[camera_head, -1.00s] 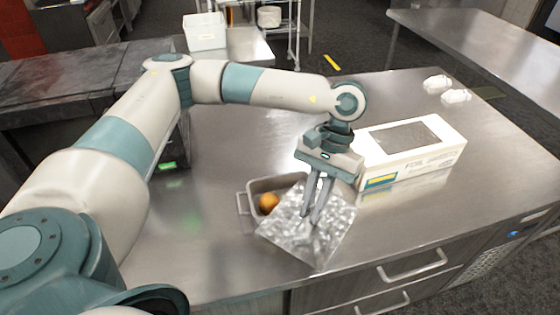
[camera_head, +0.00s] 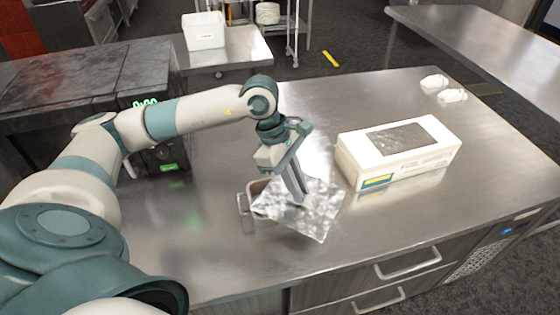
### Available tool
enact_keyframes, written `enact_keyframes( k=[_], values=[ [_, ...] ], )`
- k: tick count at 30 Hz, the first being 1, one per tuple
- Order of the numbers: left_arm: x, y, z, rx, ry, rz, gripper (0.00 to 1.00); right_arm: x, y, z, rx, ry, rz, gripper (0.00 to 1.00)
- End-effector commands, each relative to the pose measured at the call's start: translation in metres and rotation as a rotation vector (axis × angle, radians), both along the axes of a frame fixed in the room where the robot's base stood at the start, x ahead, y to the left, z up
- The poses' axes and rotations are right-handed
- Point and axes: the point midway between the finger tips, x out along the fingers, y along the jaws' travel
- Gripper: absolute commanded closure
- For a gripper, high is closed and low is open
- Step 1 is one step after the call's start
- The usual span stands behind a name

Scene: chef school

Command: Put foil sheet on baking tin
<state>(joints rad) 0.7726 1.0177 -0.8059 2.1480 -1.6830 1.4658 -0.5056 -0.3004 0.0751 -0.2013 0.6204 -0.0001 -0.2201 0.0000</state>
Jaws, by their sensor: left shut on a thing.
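The foil sheet (camera_head: 318,213) is a shiny, crinkled silver square in the middle of the steel counter. My left gripper (camera_head: 299,199) points down and is shut on the foil sheet near its middle left. The baking tin (camera_head: 246,208) is a small grey metal tin with a side handle. The foil and the gripper cover most of the tin, so only its left end and handle show. Whether the foil touches the tin's rim, I cannot tell. My right gripper is not in view.
A white foil box (camera_head: 405,160) stands on the counter (camera_head: 225,250) to the right of the foil. Two small white objects (camera_head: 451,96) lie at the far right. A dark appliance (camera_head: 165,150) stands at the left. The front right of the counter is clear.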

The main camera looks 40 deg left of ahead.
Motion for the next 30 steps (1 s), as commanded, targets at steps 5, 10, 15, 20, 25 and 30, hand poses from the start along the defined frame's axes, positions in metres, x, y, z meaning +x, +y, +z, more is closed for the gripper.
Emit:
enact_keyframes(
  k=[5,10,15,20,25,30],
  values=[
    [0.005,0.026,0.011,-0.001,-0.001,0.339,1.00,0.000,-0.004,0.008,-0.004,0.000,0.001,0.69],
    [0.010,0.048,0.021,0.000,0.000,0.587,1.00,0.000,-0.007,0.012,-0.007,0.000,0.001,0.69],
    [0.013,0.059,0.027,-0.003,0.000,0.719,1.00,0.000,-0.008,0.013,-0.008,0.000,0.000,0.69],
    [0.013,0.062,0.027,-0.003,0.002,0.753,1.00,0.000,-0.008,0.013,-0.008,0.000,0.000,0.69],
    [0.013,0.062,0.027,-0.002,0.002,0.752,1.00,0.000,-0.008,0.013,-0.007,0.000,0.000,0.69],
    [0.013,0.062,0.027,-0.002,0.002,0.750,1.00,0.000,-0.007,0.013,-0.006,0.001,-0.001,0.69]
  ],
)
